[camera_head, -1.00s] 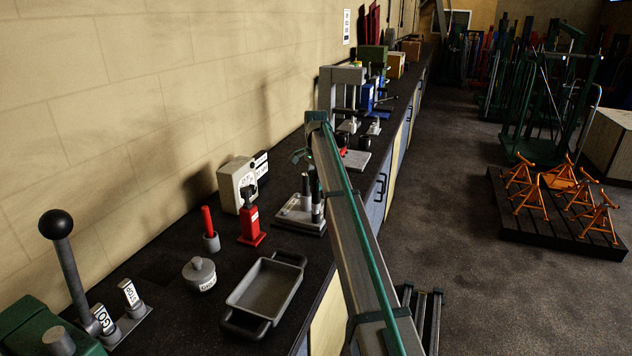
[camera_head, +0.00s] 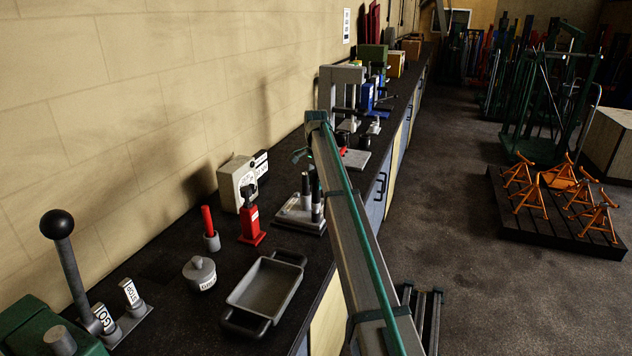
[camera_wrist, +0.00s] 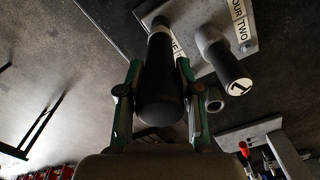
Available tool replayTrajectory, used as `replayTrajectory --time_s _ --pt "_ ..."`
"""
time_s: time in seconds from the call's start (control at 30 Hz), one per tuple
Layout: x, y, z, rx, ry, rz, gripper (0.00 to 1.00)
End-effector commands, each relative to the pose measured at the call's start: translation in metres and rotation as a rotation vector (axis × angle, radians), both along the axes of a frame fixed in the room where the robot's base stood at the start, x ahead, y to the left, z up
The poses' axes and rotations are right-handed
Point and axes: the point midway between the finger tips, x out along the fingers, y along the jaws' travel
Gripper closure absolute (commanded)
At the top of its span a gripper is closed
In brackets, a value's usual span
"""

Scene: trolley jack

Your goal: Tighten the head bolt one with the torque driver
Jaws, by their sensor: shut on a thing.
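My gripper (camera_wrist: 160,70) has its green fingers on both sides of a dark, round-ended cylinder in the wrist view, which looks like the torque driver (camera_wrist: 161,92). It is shut on this cylinder, whose far end reaches the edge of a grey plate (camera_wrist: 200,14) with labels, "FOUR" and "TWO" among them. A second dark cylinder marked "1" (camera_wrist: 226,62) stands on the plate to the right. In the head view the plate (camera_head: 290,217) lies on the bench with two dark-topped cylinders upright on it. My gripper (camera_head: 303,155) is mostly hidden by my arm. The bolt heads cannot be made out.
A red jack-like part (camera_head: 250,222), a grey tray (camera_head: 265,290), a lidded pot (camera_head: 200,273) and a cream gauge box (camera_head: 238,182) stand on the bench left of my arm. A grey press (camera_head: 340,90) stands behind. The floor at right is partly clear.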

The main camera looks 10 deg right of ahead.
Motion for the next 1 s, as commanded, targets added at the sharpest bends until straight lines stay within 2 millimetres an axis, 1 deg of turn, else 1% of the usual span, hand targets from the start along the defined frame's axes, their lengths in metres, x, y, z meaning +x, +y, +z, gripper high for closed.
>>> replayTrajectory --time_s 0.17,0.33,1.0 --pt "-0.002 0.000 -0.002 0.001 0.005 0.000 1.00" --pt "-0.001 0.000 0.002 0.001 0.005 0.000 1.00" --pt "0.000 0.000 0.048 0.000 0.000 0.000 1.00"
